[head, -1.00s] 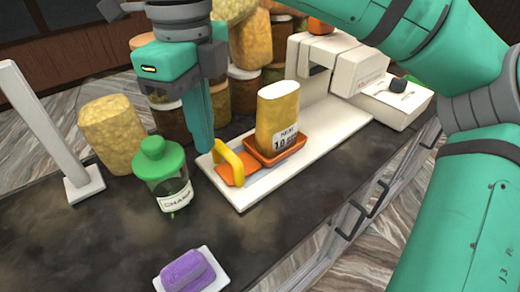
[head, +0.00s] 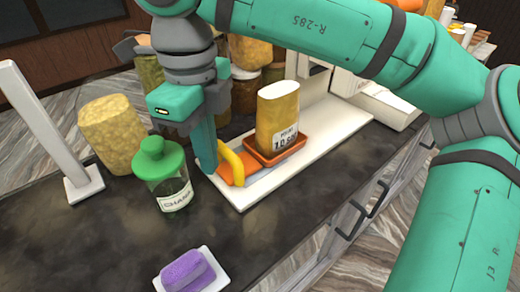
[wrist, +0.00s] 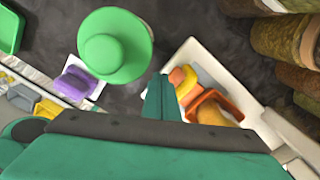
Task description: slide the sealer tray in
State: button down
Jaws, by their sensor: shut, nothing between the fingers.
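The sealer tray (head: 300,147) is orange with a yellow loop handle (head: 235,163) at its left end. It lies on the long white base (head: 243,202) of the sealer and bears a yellow labelled packet (head: 277,112). My gripper (head: 208,168) is shut and empty, pointing down, at the left of the handle. The fingertips look very close to the handle; I cannot tell whether they touch. The wrist view shows the fingers (wrist: 160,97) beside the yellow handle (wrist: 187,90) and the orange tray (wrist: 230,105). My arm hides part of the sealer's head.
A green-lidded jar (head: 163,175) stands close left of my gripper. A purple block (head: 184,270) on a white dish sits at the front. A yellow lump (head: 110,138) and white post (head: 45,130) stand left. Jars crowd behind. Dark counter is clear at front left.

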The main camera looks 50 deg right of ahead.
jog(key=shift+f, duration=0.6)
jog(key=shift+s+d, duration=0.75)
jog(key=shift+d, duration=2.4)
jog(key=shift+s+d, duration=0.75)
jog(key=shift+d, duration=2.4)
jog(key=shift+s+d, duration=0.75)
jog(key=shift+d, duration=2.4)
jog(key=shift+w+a, duration=0.2)
jog(key=shift+a, duration=0.55)
jog(key=shift+w+a, duration=0.15)
jog(key=shift+a, duration=0.6)
jog(key=shift+r, duration=4.5)
